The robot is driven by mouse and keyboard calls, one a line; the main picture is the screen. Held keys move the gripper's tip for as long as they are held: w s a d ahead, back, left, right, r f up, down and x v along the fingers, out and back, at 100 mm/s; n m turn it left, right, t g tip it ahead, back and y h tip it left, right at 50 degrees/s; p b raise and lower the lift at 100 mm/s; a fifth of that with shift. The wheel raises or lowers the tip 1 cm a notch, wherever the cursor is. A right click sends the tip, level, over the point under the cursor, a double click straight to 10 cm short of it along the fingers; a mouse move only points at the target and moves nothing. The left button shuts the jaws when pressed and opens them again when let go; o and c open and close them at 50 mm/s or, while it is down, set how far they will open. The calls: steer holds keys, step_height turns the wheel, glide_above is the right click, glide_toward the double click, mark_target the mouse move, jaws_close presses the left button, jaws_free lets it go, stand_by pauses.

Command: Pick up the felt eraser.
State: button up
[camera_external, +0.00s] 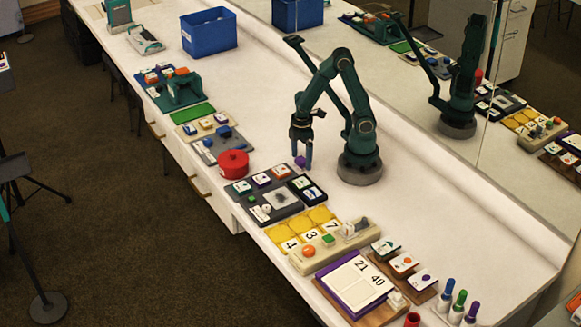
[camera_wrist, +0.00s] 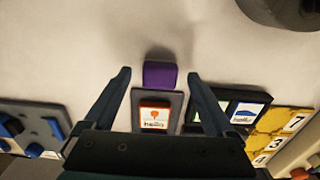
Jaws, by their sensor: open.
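A small purple block (camera_wrist: 160,75), which looks like the felt eraser, lies on the white counter. It also shows in the external view (camera_external: 300,161), partly by the fingers. My gripper (camera_external: 303,157) points down over the counter in front of my arm's base. In the wrist view my gripper (camera_wrist: 159,76) is open, with one finger on each side of the purple block and a gap visible on both sides. The block's near end adjoins a grey board with an orange-edged card in the picture. I cannot tell the exact height of the fingertips over the counter.
A red round pot (camera_external: 233,164) stands to the left. A dark card board (camera_external: 275,199) and a yellow number tray (camera_external: 303,229) lie nearby. A blue bin (camera_external: 208,32) stands far back. A mirror behind the counter repeats the scene. The counter along the mirror is largely clear.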

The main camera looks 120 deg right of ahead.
mark_target(301, 160)
steer(key=c, duration=1.4)
steer(key=shift+r, duration=0.1)
steer(key=shift+r, duration=0.9)
step_height(301, 160, up, 2)
steer(key=shift+w+a+r, duration=0.1)
steer(key=shift+a+r, duration=0.05)
steer(key=shift+r, duration=0.1)
steer(key=a+r, duration=0.2)
steer(key=a, duration=0.1)
steer(key=w+a+r, duration=0.1)
steer(key=a+r, duration=0.1)
steer(key=a, duration=0.2)
steer(key=a+r, duration=0.2)
steer(key=a, duration=0.2)
steer(key=shift+w+a+r, duration=0.1)
steer(key=shift+w+r, duration=0.15)
steer(key=shift+w, duration=0.15)
